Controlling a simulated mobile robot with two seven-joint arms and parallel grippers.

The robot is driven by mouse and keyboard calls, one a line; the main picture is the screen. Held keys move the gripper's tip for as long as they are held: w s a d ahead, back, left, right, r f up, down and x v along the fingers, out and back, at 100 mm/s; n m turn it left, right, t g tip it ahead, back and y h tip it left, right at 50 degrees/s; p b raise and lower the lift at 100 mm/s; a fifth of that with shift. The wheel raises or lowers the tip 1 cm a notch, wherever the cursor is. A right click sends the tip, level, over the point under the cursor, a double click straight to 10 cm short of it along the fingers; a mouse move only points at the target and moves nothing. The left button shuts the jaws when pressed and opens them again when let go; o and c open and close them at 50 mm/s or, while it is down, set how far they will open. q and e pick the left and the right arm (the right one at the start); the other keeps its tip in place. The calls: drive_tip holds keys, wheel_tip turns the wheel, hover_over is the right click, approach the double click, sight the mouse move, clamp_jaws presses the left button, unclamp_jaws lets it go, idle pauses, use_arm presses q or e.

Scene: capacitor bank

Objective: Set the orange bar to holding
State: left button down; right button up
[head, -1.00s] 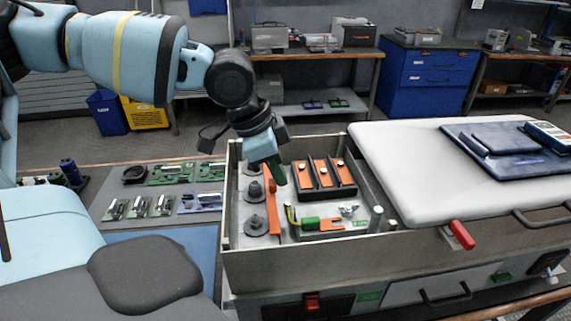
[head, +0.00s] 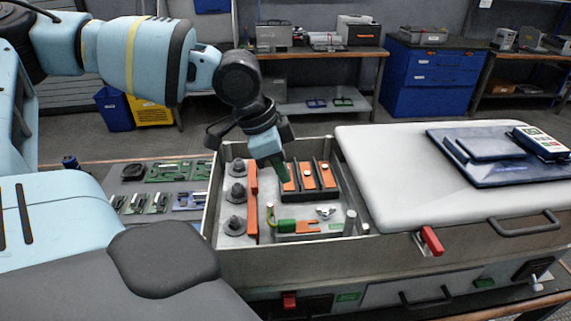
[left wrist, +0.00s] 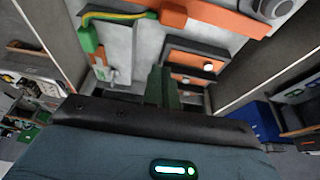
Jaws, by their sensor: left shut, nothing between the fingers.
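The orange bar (head: 252,215) is a long narrow strip inside the open grey box, beside a row of three dark round posts (head: 236,193). In the left wrist view the orange bar (left wrist: 222,18) crosses the top, with part of one post (left wrist: 272,8) at its right. My left gripper (head: 284,174) has green fingers, shut and empty, pointing down over the box to the right of the bar, near the orange-topped modules (head: 308,174). In the left wrist view its fingers (left wrist: 160,88) are together, apart from the bar. My right gripper is not seen.
A green plug (head: 287,225) with a yellow-green wire lies in the box, beside a wing nut (head: 325,211). The box's pale lid (head: 390,170) covers the right side and carries a blue tray (head: 500,172). Circuit boards (head: 170,172) lie on the left.

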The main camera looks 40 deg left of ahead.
use_arm(q)
drive_tip(key=p+v, duration=0.1)
drive_tip(key=v, duration=0.8)
drive_tip(key=shift+s+a, duration=0.25)
drive_tip(key=shift+a, duration=0.05)
